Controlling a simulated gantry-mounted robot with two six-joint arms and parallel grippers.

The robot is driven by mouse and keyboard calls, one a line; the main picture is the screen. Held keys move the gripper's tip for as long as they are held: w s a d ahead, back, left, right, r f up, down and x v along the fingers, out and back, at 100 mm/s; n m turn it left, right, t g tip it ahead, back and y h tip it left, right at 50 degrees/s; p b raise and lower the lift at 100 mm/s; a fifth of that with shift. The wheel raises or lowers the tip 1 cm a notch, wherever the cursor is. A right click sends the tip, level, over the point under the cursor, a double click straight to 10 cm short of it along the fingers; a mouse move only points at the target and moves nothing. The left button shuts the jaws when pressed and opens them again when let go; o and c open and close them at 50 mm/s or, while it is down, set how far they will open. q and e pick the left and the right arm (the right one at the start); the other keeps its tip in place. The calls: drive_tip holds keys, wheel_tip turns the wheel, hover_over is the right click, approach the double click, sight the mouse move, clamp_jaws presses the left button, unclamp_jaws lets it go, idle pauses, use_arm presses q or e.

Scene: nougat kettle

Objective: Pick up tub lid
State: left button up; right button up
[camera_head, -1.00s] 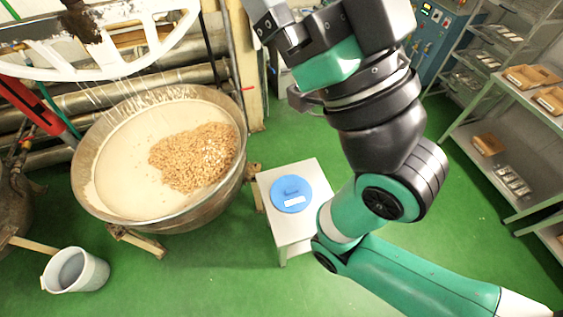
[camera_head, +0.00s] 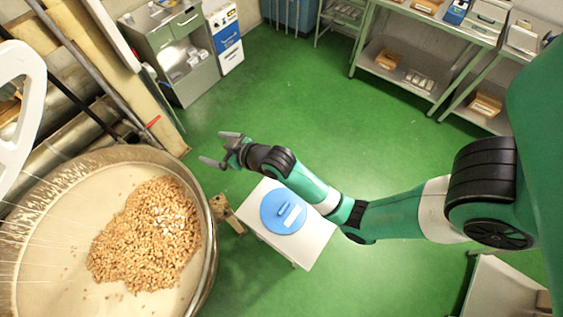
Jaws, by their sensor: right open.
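The tub lid (camera_head: 278,207) is a round blue disc with a raised handle and a white label. It lies flat on a small pale table (camera_head: 312,240) right of the kettle. My right arm comes in from the right and crosses the table's far right corner. My right gripper (camera_head: 212,148) is open and empty, its two dark fingers spread and pointing left. It is beyond the table, up and left of the lid, and apart from it. My left gripper is not in view.
The large kettle (camera_head: 207,255) with cream mass and nuts fills the lower left, with a wooden block (camera_head: 228,213) beside it. Shelving (camera_head: 395,70) stands at the back right, and a grey cabinet (camera_head: 185,65) at the back left. Green floor is open between.

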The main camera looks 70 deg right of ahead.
drive_tip(key=s+f+m+g, duration=0.1)
drive_tip(key=s+f+g, duration=0.2)
drive_tip(key=s+f, duration=0.55)
drive_tip(key=s+f+g, duration=0.2)
drive_tip(key=s+f, duration=0.3)
drive_tip(key=f, duration=0.7)
drive_tip(key=g+y+b, duration=0.1)
drive_tip(key=g, duration=0.2)
approach(284, 208)
drive_tip(key=f+b, duration=0.1)
drive_tip(key=b, duration=0.2)
drive_tip(key=w+f+b, duration=0.1)
drive_tip(key=f+b, duration=0.1)
drive_tip(key=shift+d+m+b, duration=0.2)
drive_tip(key=shift+m+b, duration=0.2)
drive_tip(key=shift+w+f, duration=0.2)
drive_tip(key=shift+f, duration=0.15)
drive_tip(key=shift+r, duration=0.1)
drive_tip(key=b+x, duration=0.3)
drive_tip(key=x, duration=0.1)
drive_tip(key=shift+b, duration=0.4)
drive_tip(key=shift+w+d+f, duration=0.15)
drive_tip(key=shift+w+f, duration=0.05)
drive_tip(key=shift+f, duration=0.35)
drive_tip(key=shift+c, duration=0.3)
